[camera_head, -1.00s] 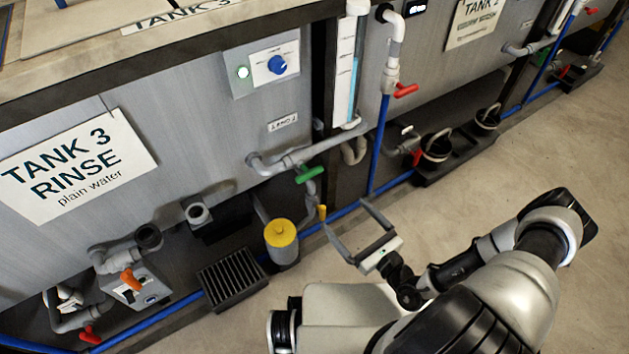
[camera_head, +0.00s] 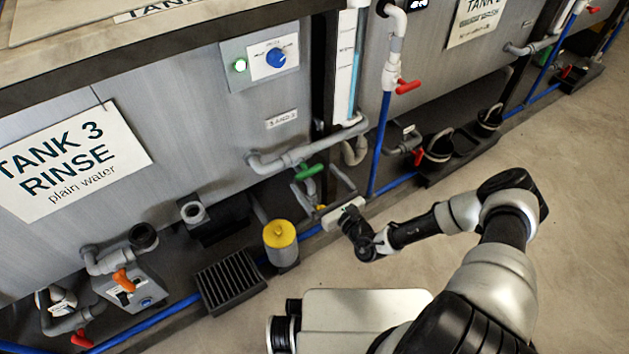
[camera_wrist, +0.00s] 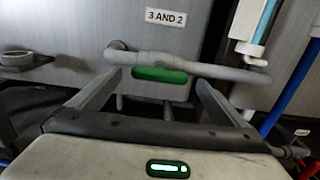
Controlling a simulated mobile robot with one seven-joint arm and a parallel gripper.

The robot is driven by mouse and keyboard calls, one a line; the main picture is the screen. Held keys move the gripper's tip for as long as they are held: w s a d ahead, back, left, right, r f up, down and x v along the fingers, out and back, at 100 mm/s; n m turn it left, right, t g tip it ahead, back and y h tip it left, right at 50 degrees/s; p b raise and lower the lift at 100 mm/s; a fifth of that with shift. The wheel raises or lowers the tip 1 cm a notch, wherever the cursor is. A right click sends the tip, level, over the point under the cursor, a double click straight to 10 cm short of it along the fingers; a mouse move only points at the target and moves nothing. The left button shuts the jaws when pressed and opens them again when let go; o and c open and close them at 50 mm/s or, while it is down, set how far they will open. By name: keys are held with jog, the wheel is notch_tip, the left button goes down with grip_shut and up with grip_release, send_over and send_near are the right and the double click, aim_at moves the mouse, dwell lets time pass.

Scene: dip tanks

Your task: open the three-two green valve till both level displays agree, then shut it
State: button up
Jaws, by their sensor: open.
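The green valve handle (camera_head: 309,171) sits on the grey pipe between tank 3 and tank 2. It lies crosswise in the wrist view (camera_wrist: 160,75), along the pipe, under a label (camera_wrist: 165,17) reading "3 AND 2". My gripper (camera_head: 316,178) is open, with its fingertips close to the handle. In the wrist view the handle appears between the two fingers (camera_wrist: 158,82); I cannot tell if they touch it. A small dark display (camera_head: 418,4) is cut off at the top edge and its reading is unclear.
A sight tube (camera_head: 346,75) with blue liquid stands right of the green valve. A red-handled valve (camera_head: 408,87) and a blue pipe (camera_head: 379,145) are further right. A yellow-topped canister (camera_head: 280,240) stands below left. The floor at the right is clear.

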jog(key=shift+x, duration=0.85)
jog(key=c, duration=1)
jog(key=shift+c, duration=0.2)
